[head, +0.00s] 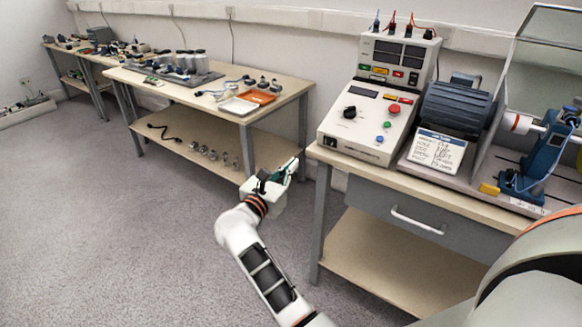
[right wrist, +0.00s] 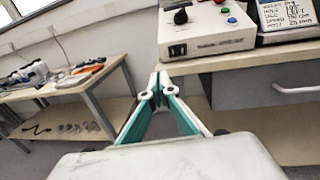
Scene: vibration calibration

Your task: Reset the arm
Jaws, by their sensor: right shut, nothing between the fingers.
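My right gripper (head: 291,167) is shut and empty. In the head view it is in the open air in front of the gap between the two workbenches, with its fingers pointing up and to the right. In the right wrist view the green-lined fingers (right wrist: 160,88) meet at their tips with nothing between them. They appear just left of the near workbench's edge; whether they touch it I cannot tell, but no contact shows. My left gripper is not in view.
The near workbench (head: 334,155) holds a control box (head: 369,120), a motor (head: 455,106), a label card (head: 438,151) and a blue stand (head: 540,150). A drawer handle (head: 417,220) sticks out in front. The farther workbench (head: 215,107) carries trays and parts. The floor (head: 120,240) at left is clear.

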